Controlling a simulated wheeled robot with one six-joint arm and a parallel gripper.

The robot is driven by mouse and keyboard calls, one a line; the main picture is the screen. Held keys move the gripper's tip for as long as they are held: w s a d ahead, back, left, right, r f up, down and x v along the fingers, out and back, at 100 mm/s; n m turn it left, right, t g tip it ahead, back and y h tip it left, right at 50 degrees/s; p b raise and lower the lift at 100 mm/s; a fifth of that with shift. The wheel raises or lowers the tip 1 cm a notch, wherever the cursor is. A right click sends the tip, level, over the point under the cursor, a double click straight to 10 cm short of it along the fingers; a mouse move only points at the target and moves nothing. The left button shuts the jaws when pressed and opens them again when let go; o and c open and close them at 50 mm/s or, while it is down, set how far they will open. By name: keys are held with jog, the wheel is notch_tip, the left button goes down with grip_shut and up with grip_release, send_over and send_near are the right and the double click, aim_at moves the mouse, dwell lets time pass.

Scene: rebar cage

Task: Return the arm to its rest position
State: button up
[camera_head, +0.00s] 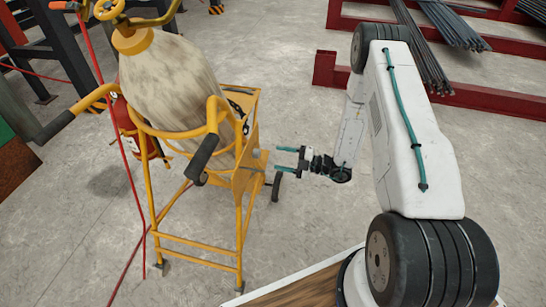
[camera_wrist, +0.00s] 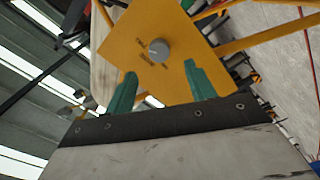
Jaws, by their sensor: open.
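My gripper (camera_head: 289,160) is at the end of my white arm, in the middle of the head view. Its two teal fingers are apart with nothing between them. They point left at the yellow side plate of the concrete mixer (camera_head: 247,172). In the wrist view the teal fingers (camera_wrist: 158,88) frame the mixer's yellow plate (camera_wrist: 190,68) and a round grey knob (camera_wrist: 159,50) on it. The knob lies beyond the fingertips, and a gap seems to separate them. My arm is bent, reaching out from my base at the lower right.
The mixer's drum (camera_head: 170,80) and yellow frame stand at left, with a red fire extinguisher (camera_head: 135,128) behind. A red hose (camera_head: 130,190) runs down the left side. Red racks with rebar (camera_head: 425,50) lie at the upper right. Grey floor (camera_head: 280,70) is clear between.

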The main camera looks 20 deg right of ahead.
jog(key=shift+s+d, duration=0.25)
jog(key=shift+d, duration=0.05)
dwell(0.4)
